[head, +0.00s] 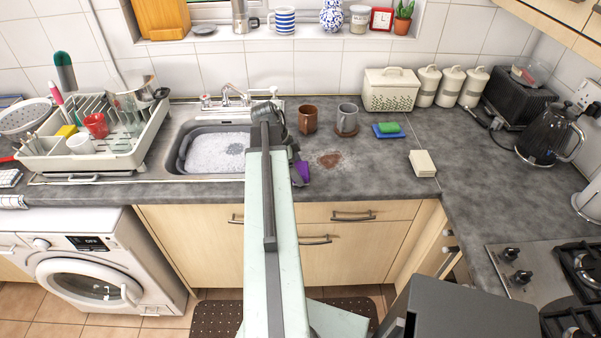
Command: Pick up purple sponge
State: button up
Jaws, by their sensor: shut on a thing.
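The purple sponge (302,172) shows at the right side of my arm's end, over the worktop just right of the sink (215,150). My gripper (298,166) is shut on the purple sponge. My arm hides part of the gripper and the sponge's left side. I cannot tell whether the sponge touches the worktop or is held above it.
A brown stain (330,160) lies to the right of the sponge. The worktop's front middle is clear. A dish rack (125,158) is left.

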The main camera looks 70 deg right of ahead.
aim_at(298, 169)
notch_tip(298, 169, up, 10)
jog(key=p, duration=1)
